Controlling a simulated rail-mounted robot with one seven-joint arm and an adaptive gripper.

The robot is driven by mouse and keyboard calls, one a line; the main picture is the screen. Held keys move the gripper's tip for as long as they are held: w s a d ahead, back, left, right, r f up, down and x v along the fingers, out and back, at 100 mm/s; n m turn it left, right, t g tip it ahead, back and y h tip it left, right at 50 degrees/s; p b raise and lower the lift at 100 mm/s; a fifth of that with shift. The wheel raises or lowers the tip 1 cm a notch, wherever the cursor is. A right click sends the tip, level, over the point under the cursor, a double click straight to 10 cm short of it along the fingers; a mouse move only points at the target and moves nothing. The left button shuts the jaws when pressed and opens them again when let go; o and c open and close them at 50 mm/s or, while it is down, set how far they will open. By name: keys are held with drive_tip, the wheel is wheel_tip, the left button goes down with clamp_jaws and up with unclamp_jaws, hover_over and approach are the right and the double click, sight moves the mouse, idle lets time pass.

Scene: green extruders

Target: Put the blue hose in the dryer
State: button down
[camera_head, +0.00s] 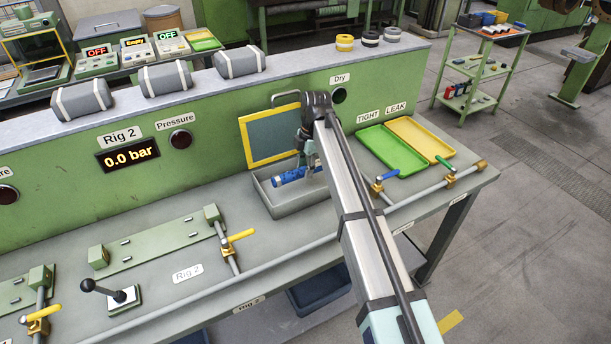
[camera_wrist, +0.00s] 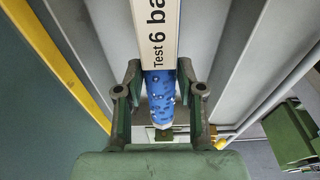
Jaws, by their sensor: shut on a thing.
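My gripper (camera_head: 312,166) reaches down over the box's right half and is shut on the hose. In the wrist view the blue hose (camera_wrist: 160,92), with droplets on it and a white "Test 6 bar" label, sits between both fingers of my gripper (camera_wrist: 160,85). The yellow-framed lid (camera_head: 272,137) stands raised behind the box. I cannot tell whether the hose touches the box floor.
A green tray (camera_head: 391,150) marked TIGHT and a yellow tray (camera_head: 420,138) marked LEAK lie to the right. The "Dry" button (camera_head: 339,95) is on the wall.

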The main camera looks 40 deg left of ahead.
sight(306, 185)
drive_tip(key=shift+f+p, duration=0.45)
drive_tip(key=shift+f, duration=1.6)
drive_tip(key=shift+f, duration=0.2)
drive_tip(key=c, duration=0.7)
unclamp_jaws()
drive_tip(key=shift+r, duration=0.1)
drive_tip(key=r+b, duration=0.1)
drive_tip(key=r, duration=0.3)
drive_tip(key=w+r+b, duration=0.1)
drive_tip(key=r, duration=0.3)
drive_tip(key=r+b, duration=0.1)
drive_tip(key=r, duration=0.3)
drive_tip(key=shift+w+d, duration=0.3)
drive_tip(key=shift+d, duration=0.05)
